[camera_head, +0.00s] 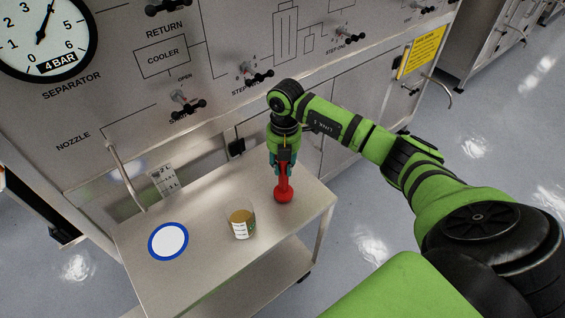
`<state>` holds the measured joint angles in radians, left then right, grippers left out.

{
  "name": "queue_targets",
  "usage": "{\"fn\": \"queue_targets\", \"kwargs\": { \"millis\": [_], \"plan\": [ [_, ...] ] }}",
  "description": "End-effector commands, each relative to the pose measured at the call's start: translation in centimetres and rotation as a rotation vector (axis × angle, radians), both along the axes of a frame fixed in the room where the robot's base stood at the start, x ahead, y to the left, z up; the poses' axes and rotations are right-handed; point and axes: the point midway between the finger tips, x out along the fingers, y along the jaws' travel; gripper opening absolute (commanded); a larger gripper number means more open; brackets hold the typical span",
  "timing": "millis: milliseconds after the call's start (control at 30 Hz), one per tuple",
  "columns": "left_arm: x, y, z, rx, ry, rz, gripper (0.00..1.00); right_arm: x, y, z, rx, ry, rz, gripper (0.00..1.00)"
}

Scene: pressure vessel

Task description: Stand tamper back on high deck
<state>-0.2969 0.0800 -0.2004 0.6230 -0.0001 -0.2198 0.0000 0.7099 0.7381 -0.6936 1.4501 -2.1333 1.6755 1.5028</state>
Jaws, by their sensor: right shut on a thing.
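The red tamper (284,190) is upright at the right part of the metal cart top, its wide round foot down. The foot is at or just above the surface; I cannot tell whether it touches. My right gripper (283,165) points down and is shut on the tamper's upper part, hiding its top end. The high deck (205,255) appears to be this cart's upper shelf. My left gripper is not in view.
A glass beaker (241,224) with brownish contents stands left of the tamper. A white disc with a blue rim (168,241) lies further left. The panel wall with valves and a pressure gauge (42,35) rises behind the cart. A lower shelf (250,285) lies beneath.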

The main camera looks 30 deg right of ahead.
Motion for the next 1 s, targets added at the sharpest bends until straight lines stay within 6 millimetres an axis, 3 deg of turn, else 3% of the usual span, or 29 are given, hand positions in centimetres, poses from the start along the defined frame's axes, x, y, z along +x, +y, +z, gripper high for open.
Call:
{"fn": "queue_targets", "kwargs": {
  "millis": [467, 500, 533, 1000],
  "plan": [
    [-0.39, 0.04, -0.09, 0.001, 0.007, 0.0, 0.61, 0.06, -0.02, -1.08, 0.001, -0.003, 0.001, 0.0],
    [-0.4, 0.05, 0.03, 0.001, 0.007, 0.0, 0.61, 0.01, -0.02, -1.03, 0.0, -0.001, 0.001, 0.42],
    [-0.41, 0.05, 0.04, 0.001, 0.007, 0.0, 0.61, 0.0, -0.03, -1.02, 0.0, -0.001, 0.001, 0.52],
    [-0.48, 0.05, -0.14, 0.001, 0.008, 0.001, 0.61, 0.12, -0.09, -0.1, -0.001, -0.005, 0.001, 0.52]
  ]
}}
